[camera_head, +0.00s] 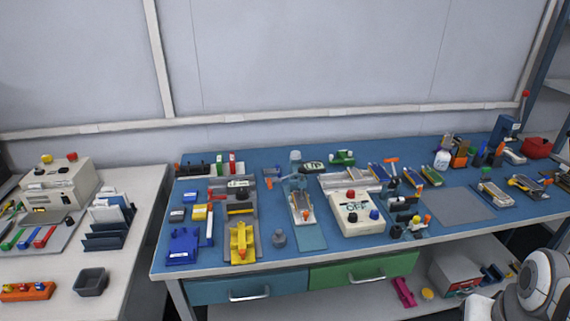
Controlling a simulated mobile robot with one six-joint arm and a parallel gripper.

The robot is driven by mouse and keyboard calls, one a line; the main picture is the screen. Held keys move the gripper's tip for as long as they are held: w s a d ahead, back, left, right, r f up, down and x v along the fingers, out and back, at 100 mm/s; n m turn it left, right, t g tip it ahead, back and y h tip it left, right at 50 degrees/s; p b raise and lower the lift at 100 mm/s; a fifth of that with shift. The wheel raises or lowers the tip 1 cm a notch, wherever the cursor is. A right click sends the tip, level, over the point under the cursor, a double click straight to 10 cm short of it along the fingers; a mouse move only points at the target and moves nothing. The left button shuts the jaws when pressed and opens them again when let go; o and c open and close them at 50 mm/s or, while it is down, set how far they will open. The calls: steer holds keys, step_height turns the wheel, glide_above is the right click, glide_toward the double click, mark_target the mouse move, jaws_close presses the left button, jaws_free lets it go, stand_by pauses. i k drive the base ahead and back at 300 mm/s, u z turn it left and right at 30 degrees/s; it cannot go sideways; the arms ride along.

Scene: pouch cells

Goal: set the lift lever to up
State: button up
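A small sign reading "UP" (312,166) stands at the back middle of the blue bench. Just left of it is a grey-blue device (295,182) with an arm over a narrow plate. I cannot tell for sure which part is the lift lever. An orange T-shaped handle (391,161) stands to the right of the sign, and a red-knobbed rod (525,94) rises at the far right back. My gripper is not in view; only a white and dark part of my arm shows at the bottom right corner.
A yellow fixture (241,243) and blue boxes (182,245) are at the left. A grey mat (455,204) is bare. A white side table (125,280) stands left, across a gap.

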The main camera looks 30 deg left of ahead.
mark_target(270, 183)
steer(key=u, duration=1.25)
steer(key=k, duration=0.9)
steer(key=z, duration=0.05)
steer(key=i, duration=0.9)
steer(key=u, duration=0.1)
steer(key=k, duration=0.4)
steer(key=u, duration=0.45)
steer(key=i, duration=0.3)
steer(key=z, duration=0.15)
